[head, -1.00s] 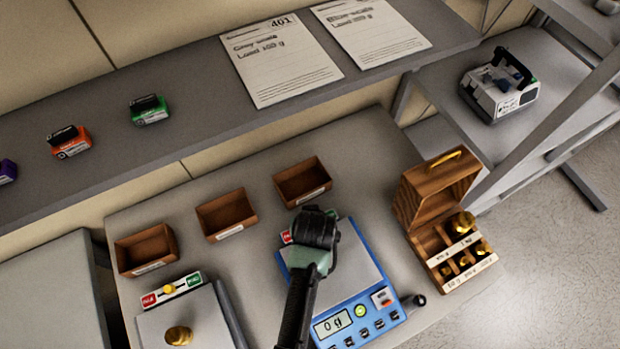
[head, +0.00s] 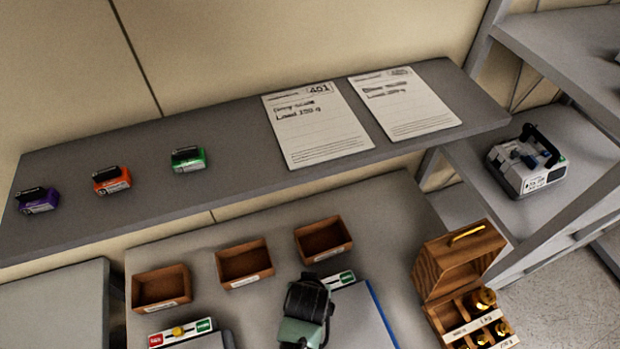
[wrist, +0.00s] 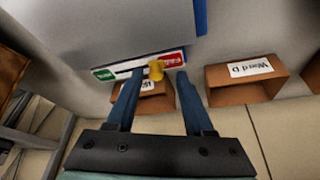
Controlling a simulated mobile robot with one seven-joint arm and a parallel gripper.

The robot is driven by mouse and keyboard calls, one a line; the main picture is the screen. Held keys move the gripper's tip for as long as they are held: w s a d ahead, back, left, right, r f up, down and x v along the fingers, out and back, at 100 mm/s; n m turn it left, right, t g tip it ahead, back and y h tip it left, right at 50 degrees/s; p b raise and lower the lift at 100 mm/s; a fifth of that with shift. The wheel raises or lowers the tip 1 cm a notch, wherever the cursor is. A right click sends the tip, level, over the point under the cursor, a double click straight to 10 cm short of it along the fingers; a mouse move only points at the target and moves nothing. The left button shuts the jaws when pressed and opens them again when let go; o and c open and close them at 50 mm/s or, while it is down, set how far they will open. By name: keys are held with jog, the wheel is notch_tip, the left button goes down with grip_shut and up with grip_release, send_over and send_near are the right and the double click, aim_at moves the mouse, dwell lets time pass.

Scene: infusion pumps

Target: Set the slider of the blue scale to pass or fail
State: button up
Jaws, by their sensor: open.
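The blue scale (head: 352,318) has a grey plate and blue edge; its front is out of the head view. Its slider strip (wrist: 120,70) lies along its far edge, green at one end and red at the other. The yellow slider knob (wrist: 156,70) is nearer the red end in the wrist view. My gripper (wrist: 160,76) is open, its two blue fingers on either side of the knob, with no clear contact. In the head view my gripper (head: 305,305) covers the knob and red end; only the green end (head: 346,278) shows.
Three brown bins (head: 245,264) stand behind the scales; one labelled Ward D (wrist: 240,82) is close to my fingers. Another scale's slider (head: 180,332) is at left. A wooden weight box (head: 455,262) stands at right. Papers (head: 318,126) lie on the shelf.

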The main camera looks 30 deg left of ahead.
jog(key=b+v, duration=0.1)
jog(key=v, duration=1.2)
jog(key=shift+f, duration=0.1)
jog(key=w+d+r+m+t+b, duration=0.1)
jog(key=w+d+r+t+b, duration=0.1)
jog(key=w+r+t, duration=0.55)
jog(key=w+d+r+m+t+b, duration=0.1)
jog(key=w+r+t, duration=0.1)
jog(key=w+r, duration=0.95)
jog(key=s+d+r+m+t+b, duration=0.1)
jog(key=d+r+t, duration=0.15)
jog(key=r, duration=0.75)
jog(key=d+r+m+t+b, duration=0.15)
jog(key=r+t, duration=0.25)
jog(key=r, duration=0.6)
jog(key=s+d+r+t+h, duration=0.1)
jog(key=s+d+r+t, duration=0.1)
jog(key=s+r, duration=0.3)
jog(key=s+d+r+m+t+h, duration=0.1)
jog(key=s+d+r+t, duration=0.2)
jog(key=r, duration=0.9)
jog(key=s+t, duration=0.2)
jog(key=shift+d+r+t+b, duration=0.3)
jog(key=shift+b, duration=0.05)
jog(key=shift+a+m, duration=0.1)
jog(key=shift+m, duration=0.15)
